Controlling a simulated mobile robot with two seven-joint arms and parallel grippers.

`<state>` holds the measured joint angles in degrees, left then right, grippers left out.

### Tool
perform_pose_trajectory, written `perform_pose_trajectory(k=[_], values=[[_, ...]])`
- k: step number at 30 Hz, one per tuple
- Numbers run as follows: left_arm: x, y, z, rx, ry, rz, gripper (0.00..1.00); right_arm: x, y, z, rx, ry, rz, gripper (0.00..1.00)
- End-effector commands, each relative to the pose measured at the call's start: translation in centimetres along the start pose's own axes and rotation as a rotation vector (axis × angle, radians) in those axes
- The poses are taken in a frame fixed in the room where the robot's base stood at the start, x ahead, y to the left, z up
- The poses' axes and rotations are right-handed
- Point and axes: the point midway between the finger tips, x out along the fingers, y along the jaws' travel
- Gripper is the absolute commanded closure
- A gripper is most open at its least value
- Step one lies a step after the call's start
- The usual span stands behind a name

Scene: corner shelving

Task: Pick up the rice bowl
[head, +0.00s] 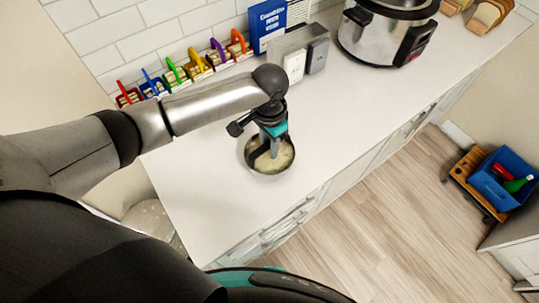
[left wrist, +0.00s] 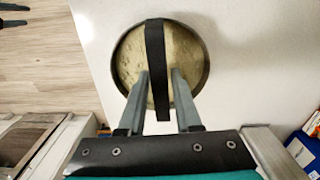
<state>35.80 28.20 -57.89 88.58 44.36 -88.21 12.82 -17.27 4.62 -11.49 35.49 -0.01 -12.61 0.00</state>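The rice bowl (head: 286,163) is a round, dark-rimmed bowl with pale rice in it, standing on the white counter. In the left wrist view the bowl (left wrist: 127,58) has a black band (left wrist: 156,60) crossing over it, like a strap handle. My left gripper (head: 274,150) points down over the bowl. In the left wrist view its two grey fingers (left wrist: 161,74) stand apart on either side of the band, with narrow gaps. Contact with the bowl or band cannot be told. At the left wrist view's top left, two dark parted prongs look like my right gripper (left wrist: 12,15).
A rice cooker (head: 388,35), a grey-white box (head: 300,58) and a blue box (head: 267,25) stand along the back wall. Several small containers with coloured handles (head: 187,68) line the wall. The counter (head: 350,110) right of the bowl is clear. A blue bin (head: 503,178) sits beyond the floor.

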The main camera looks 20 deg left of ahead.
Motion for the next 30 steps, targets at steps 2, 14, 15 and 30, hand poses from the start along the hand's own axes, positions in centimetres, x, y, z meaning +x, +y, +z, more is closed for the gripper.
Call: perform_pose_trajectory(k=[2,14,15,30], values=[[-0.01,-0.02,0.00,0.000,0.000,0.000,0.77,0.00,0.00,-0.04,0.000,0.001,0.000,0.50],[-0.03,-0.05,-0.01,0.000,0.000,-0.001,1.00,0.00,0.00,-0.11,0.000,0.002,0.000,0.50],[-0.03,-0.05,-0.01,0.000,0.000,-0.001,1.00,0.00,0.00,-0.12,0.000,0.002,0.000,0.50],[-0.05,-0.07,-0.01,-0.001,0.001,-0.001,1.00,0.00,0.01,-0.17,0.001,0.003,0.000,0.50]])
